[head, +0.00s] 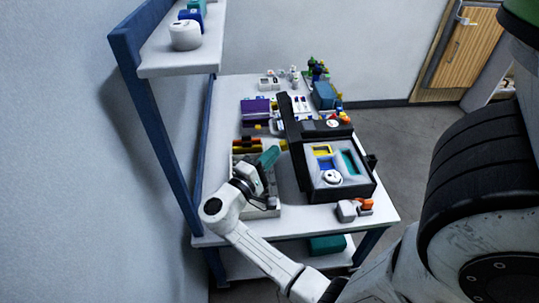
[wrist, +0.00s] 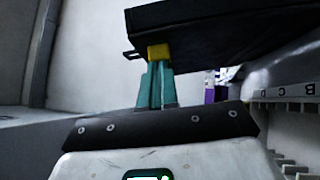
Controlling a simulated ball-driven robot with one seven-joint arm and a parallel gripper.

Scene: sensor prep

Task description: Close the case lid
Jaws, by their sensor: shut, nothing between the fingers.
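The black case (head: 366,187) stands open on the table in the head view, with grey foam and yellow, blue and teal cutouts inside. A round white part sits in its front pocket. Its dark lid (head: 291,140) stands raised along the case's left side. My gripper (head: 275,151) is just left of the lid, its teal fingers pointing at it. In the wrist view my gripper (wrist: 157,62) is shut and empty. A yellow piece at the fingertips meets the underside of the black lid (wrist: 225,32); I cannot tell whether it belongs to the fingers or the lid.
A blue-framed shelf (head: 180,67) rises at the left of the table (head: 300,218). A purple box (head: 255,108) and several small parts lie behind my gripper. A white and orange part (head: 356,208) sits at the front right corner.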

